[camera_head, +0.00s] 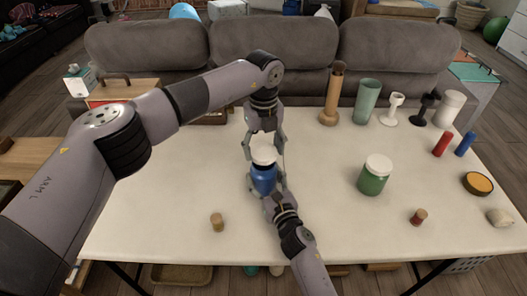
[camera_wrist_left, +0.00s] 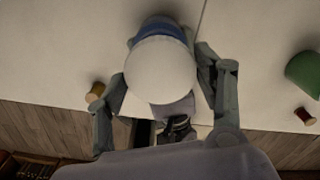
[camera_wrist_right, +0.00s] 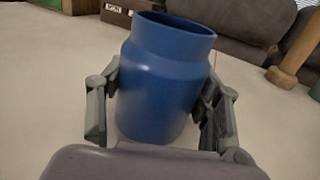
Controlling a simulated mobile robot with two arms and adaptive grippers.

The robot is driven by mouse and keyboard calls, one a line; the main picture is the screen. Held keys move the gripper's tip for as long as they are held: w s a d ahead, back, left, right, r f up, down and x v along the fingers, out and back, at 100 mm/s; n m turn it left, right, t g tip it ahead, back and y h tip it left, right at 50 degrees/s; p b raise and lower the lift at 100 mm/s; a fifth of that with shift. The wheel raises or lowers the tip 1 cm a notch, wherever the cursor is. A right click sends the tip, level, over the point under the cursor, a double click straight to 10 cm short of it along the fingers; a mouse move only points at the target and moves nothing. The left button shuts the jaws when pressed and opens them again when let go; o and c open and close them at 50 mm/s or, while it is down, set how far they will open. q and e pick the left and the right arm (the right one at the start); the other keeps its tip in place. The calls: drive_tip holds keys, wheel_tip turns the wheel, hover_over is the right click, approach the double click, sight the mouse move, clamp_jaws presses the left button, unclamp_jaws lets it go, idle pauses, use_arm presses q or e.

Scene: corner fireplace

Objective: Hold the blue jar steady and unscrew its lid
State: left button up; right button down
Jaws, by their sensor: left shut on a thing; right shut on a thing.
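The blue jar (camera_head: 263,180) stands upright on the white table, front of centre. In the right wrist view the jar (camera_wrist_right: 165,85) shows an open, bare mouth. My right gripper (camera_head: 268,187) is shut on the jar's body from the front, a finger on each side. The white round lid (camera_head: 264,156) is above the jar, between the fingers of my left gripper (camera_head: 264,149), which is shut on it from above. In the left wrist view the lid (camera_wrist_left: 160,70) hides much of the jar. The lid appears lifted clear of the mouth.
A green jar with white lid (camera_head: 375,175) stands to the right.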

use_arm(q)
wheel_tip(320, 180, up, 2)
drive_tip(key=shift+r, duration=0.1)
use_arm(e)
drive_tip(key=shift+c, duration=2)
unclamp_jaws()
